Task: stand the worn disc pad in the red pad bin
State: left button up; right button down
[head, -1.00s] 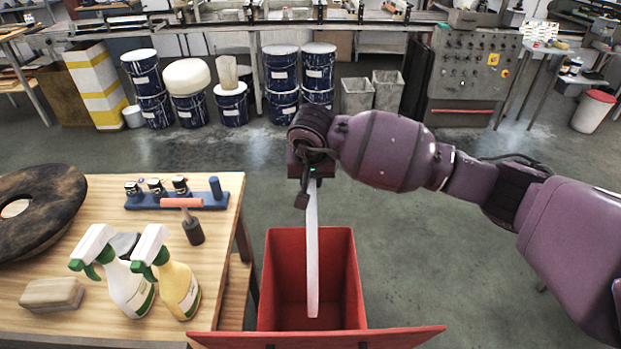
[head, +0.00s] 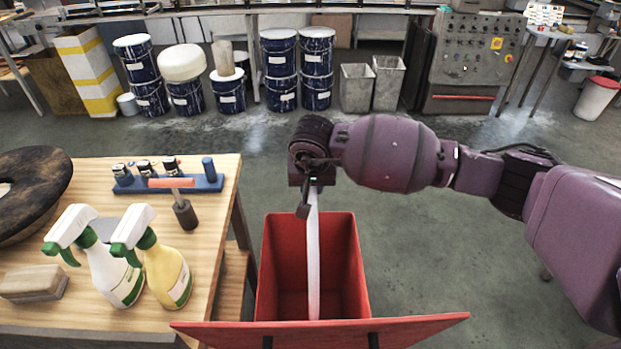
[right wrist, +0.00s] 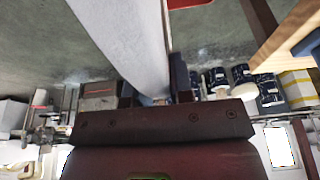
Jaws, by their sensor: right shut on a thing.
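The disc pad (head: 313,255) is pale and thin, seen nearly edge-on as an upright strip. My right gripper (head: 314,187) is shut on its top edge; in the right wrist view the pad (right wrist: 125,40) extends out from between the fingers (right wrist: 157,98). The red pad bin (head: 357,270) is below the gripper, its mouth open. The pad hangs across the bin's opening in the head view, its lower end meeting the front edge. I cannot tell how deep it reaches. My left gripper is not in view.
A wooden table (head: 95,325) on the left holds two spray bottles (head: 165,275), a dark ring-shaped disc (head: 45,180), a block (head: 35,284) and a blue rack (head: 205,183). A wide red panel (head: 320,333) crosses in front of the bin. Floor to the right is clear.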

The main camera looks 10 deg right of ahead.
jog(key=shift+f+b, duration=1.25)
jog(key=shift+f, duration=1.6)
jog(key=shift+f+b, duration=0.4)
jog(key=shift+f, duration=1.15)
